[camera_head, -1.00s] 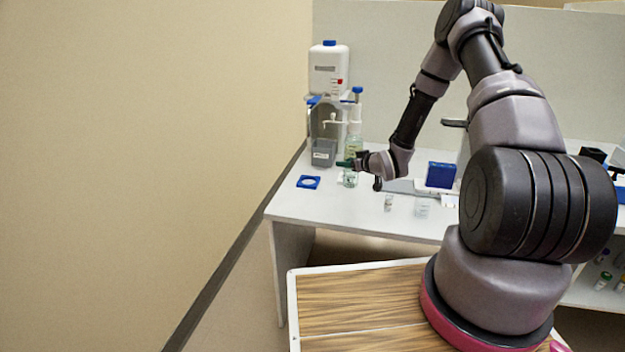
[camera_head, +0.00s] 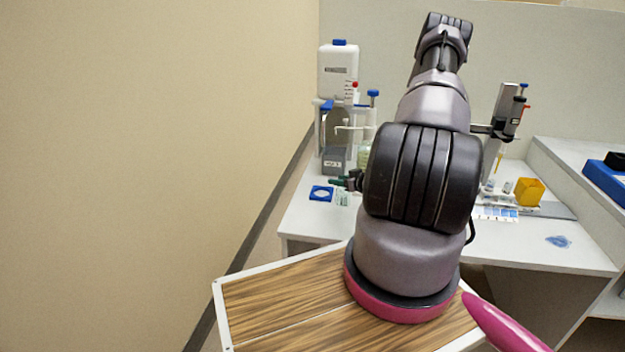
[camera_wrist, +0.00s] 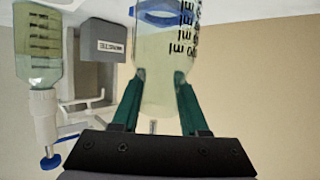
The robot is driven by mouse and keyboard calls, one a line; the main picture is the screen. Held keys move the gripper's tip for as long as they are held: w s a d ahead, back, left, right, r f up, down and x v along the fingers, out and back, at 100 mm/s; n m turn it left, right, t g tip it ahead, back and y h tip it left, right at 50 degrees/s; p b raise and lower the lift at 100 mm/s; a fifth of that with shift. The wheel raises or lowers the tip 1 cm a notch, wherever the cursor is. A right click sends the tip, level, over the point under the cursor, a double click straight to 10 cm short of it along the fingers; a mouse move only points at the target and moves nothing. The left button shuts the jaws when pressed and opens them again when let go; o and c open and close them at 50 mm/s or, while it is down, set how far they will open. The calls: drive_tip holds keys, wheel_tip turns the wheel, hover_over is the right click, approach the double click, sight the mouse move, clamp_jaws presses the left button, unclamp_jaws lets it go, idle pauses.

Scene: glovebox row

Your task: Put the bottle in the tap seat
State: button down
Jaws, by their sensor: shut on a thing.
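My gripper (camera_wrist: 157,100) is shut on a clear graduated bottle (camera_wrist: 165,75), its green fingers on both sides; the wrist view looks upside down. In the head view the gripper (camera_head: 345,184) is partly hidden by my arm, and the bottle (camera_head: 342,198) shows low over the bench. Just left of it lies a blue square plate with a pale round centre (camera_head: 321,193), likely the tap seat. A blue part (camera_wrist: 160,16) shows behind the bottle in the wrist view. I cannot tell whether the bottle touches the bench.
A white carboy (camera_head: 338,70) stands on a rack behind, with a grey box (camera_head: 335,160) below, also in the wrist view (camera_wrist: 103,40). A dispenser bottle with a blue knob (camera_head: 373,93) stands beside it. A pipette stand (camera_head: 508,112) and yellow container (camera_head: 530,191) are to the right.

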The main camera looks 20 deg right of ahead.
drive_tip(key=shift+w+r+x, duration=0.1)
drive_tip(key=shift+r+x, duration=0.15)
drive_tip(key=shift+x, duration=2)
drive_tip(key=shift+w+r+x, duration=0.1)
drive_tip(key=shift+r+x, duration=0.15)
drive_tip(key=shift+x, duration=1.95)
drive_tip(key=shift+w+r+x, duration=0.1)
drive_tip(key=shift+r+x, duration=0.15)
drive_tip(key=shift+x, duration=2)
drive_tip(key=shift+c, duration=2.1)
unclamp_jaws()
drive_tip(key=shift+d+f, duration=0.1)
drive_tip(key=shift+f, duration=0.05)
